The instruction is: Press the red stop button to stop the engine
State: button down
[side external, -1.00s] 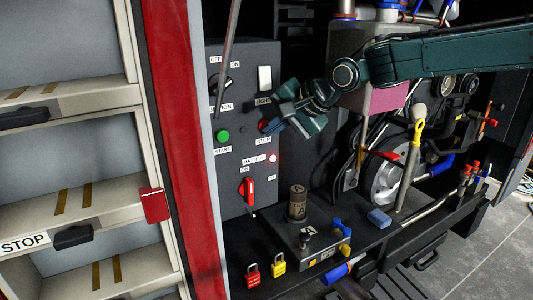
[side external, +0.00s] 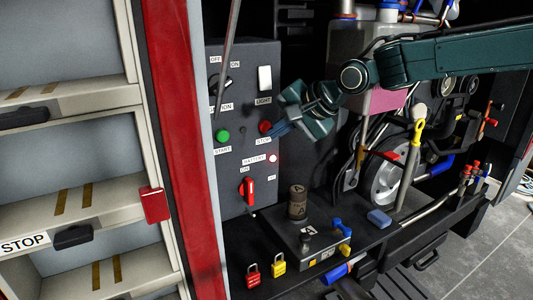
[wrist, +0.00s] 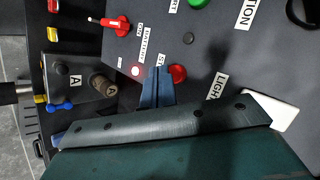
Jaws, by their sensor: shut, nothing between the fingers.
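The red stop button (side external: 265,126) is on the grey control panel (side external: 236,175), above the STOP label, right of the green start button (side external: 223,136). My gripper (side external: 273,131) is shut and empty, its blue fingertips just right of and slightly below the red button. In the wrist view the fingers (wrist: 158,70) stand close beside the red button (wrist: 178,73) and cover part of the STOP label. I cannot tell whether they touch the button or how far it is pushed in. The battery lamp (side external: 273,158) glows red.
A red battery switch (side external: 247,190) and a white light switch (side external: 265,78) are on the same panel. A long grey rod (side external: 228,55) stands before the panel's left part. A brown cylinder (side external: 297,204) and padlocks (side external: 278,265) are below. The engine pulley (side external: 385,184) is at right.

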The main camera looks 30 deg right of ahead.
jog(key=shift+s, duration=0.15)
jog(key=s, duration=0.4)
jog(key=shift+s, duration=0.4)
dwell(0.6)
jog(key=s+d+r+n+g+h, duration=0.15)
jog(key=s+d+n, duration=0.35)
jog(key=s+d, duration=0.85)
jog(key=s+d+f+n+g+h, duration=0.1)
jog(key=s+d+f+n, duration=0.1)
jog(key=s, duration=0.7)
jog(key=s+d+f+n+g+h, duration=0.1)
jog(key=s+n, duration=0.3)
jog(key=s, duration=0.5)
jog(key=shift+d+f, duration=0.7)
jog(key=shift+f, duration=0.15)
